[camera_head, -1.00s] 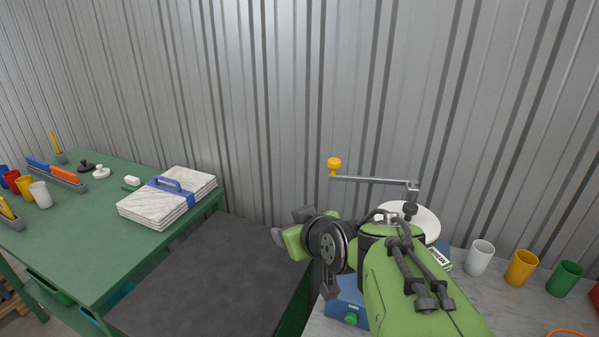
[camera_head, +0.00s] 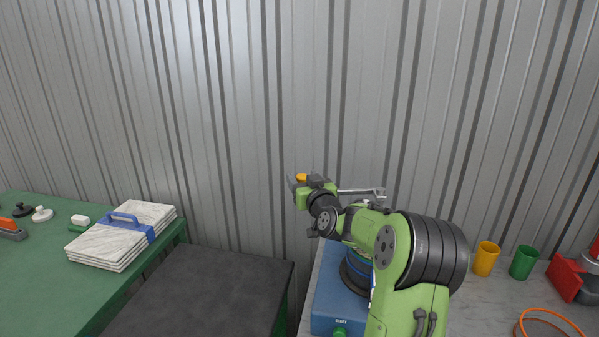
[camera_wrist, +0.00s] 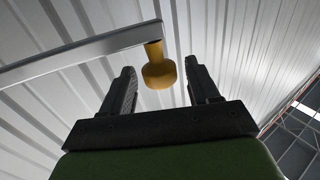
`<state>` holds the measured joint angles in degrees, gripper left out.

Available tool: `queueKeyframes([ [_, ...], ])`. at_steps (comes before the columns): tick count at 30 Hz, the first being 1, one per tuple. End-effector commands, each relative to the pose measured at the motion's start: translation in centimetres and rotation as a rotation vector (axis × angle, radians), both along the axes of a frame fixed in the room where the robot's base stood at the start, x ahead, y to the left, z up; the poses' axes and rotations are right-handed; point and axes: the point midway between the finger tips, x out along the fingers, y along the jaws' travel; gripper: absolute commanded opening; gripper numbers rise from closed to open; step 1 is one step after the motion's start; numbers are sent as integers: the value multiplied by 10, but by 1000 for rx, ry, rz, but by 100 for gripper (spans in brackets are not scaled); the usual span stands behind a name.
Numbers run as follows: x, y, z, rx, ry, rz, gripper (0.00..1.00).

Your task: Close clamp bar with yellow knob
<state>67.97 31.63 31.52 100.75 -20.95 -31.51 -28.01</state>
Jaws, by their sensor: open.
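The yellow knob (camera_wrist: 159,68) hangs from the end of the silver clamp bar (camera_wrist: 80,50) in the wrist view. It shows between the two dark fingers of my open gripper (camera_wrist: 165,85), with space on both sides and no visible contact. In the head view the knob (camera_head: 302,178) is partly hidden by my gripper (camera_head: 304,184), and the bar (camera_head: 358,191) runs right from it, roughly level. The bar's right end meets a post on the blue machine (camera_head: 336,300), which is partly hidden behind my arm.
A yellow cup (camera_head: 486,259), a green cup (camera_head: 524,262) and a red tool (camera_head: 572,277) stand at right, near an orange cable (camera_head: 548,322). A dark bench (camera_head: 205,295) lies left, then a green table (camera_head: 30,270) with stacked slabs (camera_head: 105,245). The corrugated wall (camera_head: 240,120) stands close behind.

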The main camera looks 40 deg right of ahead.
Motion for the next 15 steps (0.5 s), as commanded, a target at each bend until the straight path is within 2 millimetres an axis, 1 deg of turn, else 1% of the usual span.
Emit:
queueKeyframes([
  [1,10,-3,1,3,-2,2,60],
  [3,20,-7,0,2,-1,2,60],
  [6,28,-11,0,1,0,0,60],
  [14,30,-12,0,0,1,0,60],
  [15,29,-12,0,0,1,0,56],
])
